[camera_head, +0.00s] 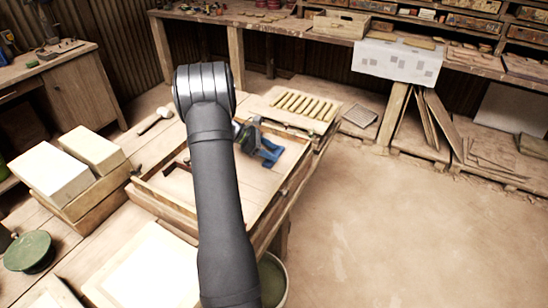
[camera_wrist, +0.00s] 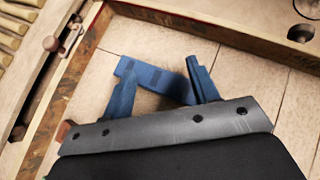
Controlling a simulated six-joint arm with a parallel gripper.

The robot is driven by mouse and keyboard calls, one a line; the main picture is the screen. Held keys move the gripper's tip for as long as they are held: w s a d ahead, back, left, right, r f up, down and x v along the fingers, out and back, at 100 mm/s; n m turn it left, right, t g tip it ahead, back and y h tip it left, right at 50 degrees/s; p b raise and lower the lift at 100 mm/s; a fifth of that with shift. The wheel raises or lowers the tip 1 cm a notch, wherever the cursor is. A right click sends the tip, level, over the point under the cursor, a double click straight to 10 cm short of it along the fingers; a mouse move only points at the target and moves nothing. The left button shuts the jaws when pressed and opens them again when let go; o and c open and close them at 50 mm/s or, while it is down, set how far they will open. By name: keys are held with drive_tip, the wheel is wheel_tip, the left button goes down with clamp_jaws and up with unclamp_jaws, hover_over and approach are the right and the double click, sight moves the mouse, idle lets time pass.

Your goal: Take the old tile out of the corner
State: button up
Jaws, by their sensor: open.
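My gripper (camera_wrist: 161,72) is open, its two blue fingers pointing down into the shallow wooden frame (camera_wrist: 204,27), near one of its corners. A flat blue piece (camera_wrist: 152,77) shows between and beyond the fingers in the wrist view. I cannot tell whether it is the old tile, and it does not look gripped. The frame's floor around it is pale with straight seams.
White blocks (camera_head: 62,178) stand on a wooden box to the left. A tray of several pale bars (camera_head: 303,104) lies behind the frame. A mallet (camera_head: 156,119) lies at back left. The floor at right is clear.

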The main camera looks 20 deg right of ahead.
drive_tip(key=r+n+y, duration=0.1)
drive_tip(key=r, duration=0.1)
drive_tip(key=s+r+n+t+y, duration=0.1)
drive_tip(key=r+n, duration=0.1)
drive_tip(key=s+a+r+n+y, duration=0.1)
drive_tip(key=r, duration=0.1)
drive_tip(key=shift+s+n+t, duration=0.25)
drive_tip(key=shift+n+t, duration=0.05)
drive_tip(key=shift+t, duration=0.1)
wheel_tip(320, 180, up, 9)
drive_tip(key=s+a+n+t+y, duration=0.3)
drive_tip(key=n+t+y, duration=0.1)
drive_tip(key=n, duration=0.3)
drive_tip(key=x, duration=1.7)
drive_tip(key=shift+w+d+f, duration=0.15)
drive_tip(key=shift+w+f, duration=0.05)
drive_tip(key=shift+f, duration=0.1)
drive_tip(key=c, duration=1.1)
drive_tip(key=shift+r, duration=0.1)
